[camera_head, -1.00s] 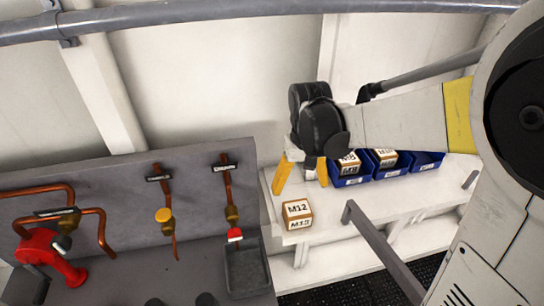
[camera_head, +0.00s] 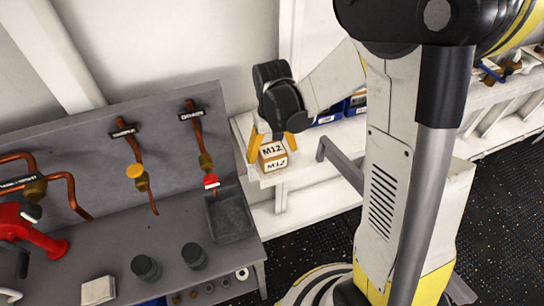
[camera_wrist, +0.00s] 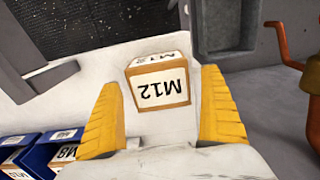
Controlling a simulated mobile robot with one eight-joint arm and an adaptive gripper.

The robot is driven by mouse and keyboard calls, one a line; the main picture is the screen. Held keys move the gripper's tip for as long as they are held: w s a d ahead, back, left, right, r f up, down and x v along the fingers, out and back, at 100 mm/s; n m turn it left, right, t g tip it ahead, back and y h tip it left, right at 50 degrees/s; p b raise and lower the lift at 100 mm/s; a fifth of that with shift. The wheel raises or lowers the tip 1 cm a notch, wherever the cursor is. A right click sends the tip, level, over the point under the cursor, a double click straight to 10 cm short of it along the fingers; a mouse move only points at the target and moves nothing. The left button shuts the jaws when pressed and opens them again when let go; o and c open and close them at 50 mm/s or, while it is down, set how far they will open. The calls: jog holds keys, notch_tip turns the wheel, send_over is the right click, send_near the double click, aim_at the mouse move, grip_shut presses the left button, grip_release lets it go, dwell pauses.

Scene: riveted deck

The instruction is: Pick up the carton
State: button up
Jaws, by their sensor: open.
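The carton (camera_head: 272,154) is a small brown box with white labels reading M12. It sits at the near left end of the white shelf (camera_head: 262,184). My gripper (camera_head: 272,150) is at the carton, with its yellow fingers apart, one on each side of the box in the head view. In the wrist view the carton (camera_wrist: 159,83) shows between the two open fingers (camera_wrist: 160,110), with a gap to the left finger and a narrow one to the right. I cannot tell whether either finger touches it.
Blue bins (camera_head: 355,103) with boxes stand farther along the shelf. A grey workbench with a dark tray (camera_head: 229,217), copper pipes and valves stands left of the shelf. A grey rail (camera_head: 340,163) is at the right of the carton.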

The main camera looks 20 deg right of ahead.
jog(key=c, duration=1.5)
jog(key=shift+r, duration=0.1)
